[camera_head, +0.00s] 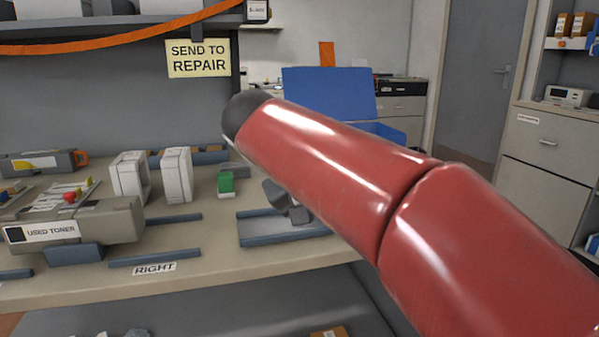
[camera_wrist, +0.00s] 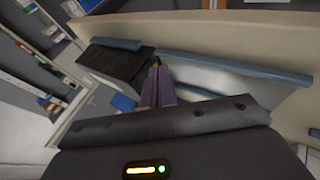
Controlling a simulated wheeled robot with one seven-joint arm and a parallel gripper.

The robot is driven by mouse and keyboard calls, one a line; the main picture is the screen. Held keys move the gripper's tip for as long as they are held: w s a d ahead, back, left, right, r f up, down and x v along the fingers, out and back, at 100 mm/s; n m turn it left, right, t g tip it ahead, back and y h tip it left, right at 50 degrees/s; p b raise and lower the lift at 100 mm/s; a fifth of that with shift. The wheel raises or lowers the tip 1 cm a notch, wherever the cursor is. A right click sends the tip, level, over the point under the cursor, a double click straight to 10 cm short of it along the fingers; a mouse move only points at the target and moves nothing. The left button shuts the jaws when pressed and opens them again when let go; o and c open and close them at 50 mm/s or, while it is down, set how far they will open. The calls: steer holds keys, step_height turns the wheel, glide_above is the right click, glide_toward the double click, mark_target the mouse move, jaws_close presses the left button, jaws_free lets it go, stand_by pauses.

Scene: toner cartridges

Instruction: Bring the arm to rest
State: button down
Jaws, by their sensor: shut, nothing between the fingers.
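My red arm reaches from the lower right across the middle of the head view. It hides part of the bench (camera_head: 190,258). A grey piece that looks like part of my gripper (camera_head: 288,204) shows just below the arm, above the blue-edged bay at the bench's right end. In the wrist view, the fingers of my gripper (camera_wrist: 157,82) are together with nothing between them. Beyond them are the bench edge and a blue rail (camera_wrist: 235,68). I cannot tell the exact gap between gripper and bench.
A grey cartridge marked USED TONER (camera_head: 75,228), two white boxes (camera_head: 176,175) and a small green block (camera_head: 226,184) stand on the bench left of my arm. A blue bin (camera_head: 330,92) is behind the arm. Drawers (camera_head: 545,150) stand at the right.

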steer(key=s+d+f+m+y, duration=0.1)
steer(key=s+d+f+y, duration=0.2)
steer(key=s+d+f, duration=0.3)
steer(key=s+d+f+m+y, duration=0.2)
steer(key=s+d+f, duration=0.3)
steer(key=s+f, duration=0.8)
steer(key=shift+s+d+y, duration=0.25)
steer(key=shift+d+y, duration=0.15)
steer(key=shift+r, duration=0.1)
